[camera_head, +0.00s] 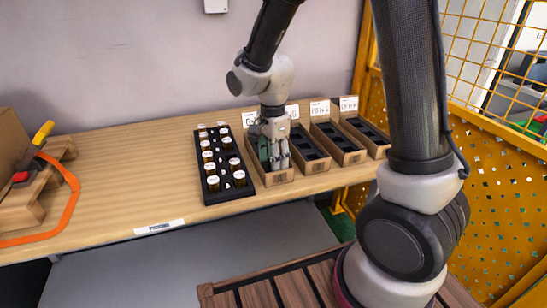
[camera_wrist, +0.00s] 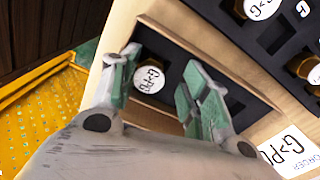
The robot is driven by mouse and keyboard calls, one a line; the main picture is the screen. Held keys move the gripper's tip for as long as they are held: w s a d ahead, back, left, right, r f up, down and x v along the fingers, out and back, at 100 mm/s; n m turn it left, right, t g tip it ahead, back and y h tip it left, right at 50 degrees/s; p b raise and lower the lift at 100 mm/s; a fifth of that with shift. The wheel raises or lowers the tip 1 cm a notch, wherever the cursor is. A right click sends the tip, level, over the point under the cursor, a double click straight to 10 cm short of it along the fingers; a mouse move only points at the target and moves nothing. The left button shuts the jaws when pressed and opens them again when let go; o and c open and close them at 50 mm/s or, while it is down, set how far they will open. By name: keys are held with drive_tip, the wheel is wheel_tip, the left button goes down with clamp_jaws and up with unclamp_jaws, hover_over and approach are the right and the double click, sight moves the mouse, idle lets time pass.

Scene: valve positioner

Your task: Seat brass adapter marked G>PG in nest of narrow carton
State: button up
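In the wrist view, an adapter with a round white cap marked G>PG (camera_wrist: 149,78) sits in a dark pocket of a carton (camera_wrist: 180,20). Its body is mostly hidden below the cap. My gripper (camera_wrist: 160,88) has its green-padded fingers apart, one on each side of the cap. The cap lies nearer the left finger, and a gap shows on the right. In the head view, my gripper (camera_head: 272,160) reaches down into the leftmost carton (camera_head: 271,178) and hides most of its inside. That carton's label (camera_wrist: 290,150) shows in the wrist view, partly cut off.
A black tray (camera_head: 207,188) with several white-capped brass adapters stands just left of that carton. More cartons (camera_head: 340,157) with dark inserts and label cards stand to the right. An orange strap (camera_head: 72,195) and a wooden stand lie at far left. The table between is clear.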

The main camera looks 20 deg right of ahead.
wheel_tip(320, 180, up, 12)
drive_tip(key=s+d+r+n+t, duration=0.2)
drive_tip(key=s+d+r+n, duration=0.1)
drive_tip(key=s+d+n, duration=0.4)
drive_tip(key=s+d+r+n+t, duration=0.2)
drive_tip(key=s+d+r+n, duration=0.2)
drive_tip(key=s+d+n, duration=0.4)
drive_tip(key=s, duration=0.4)
drive_tip(key=shift+r, duration=0.25)
drive_tip(key=shift+a, duration=0.15)
idle(0.8)
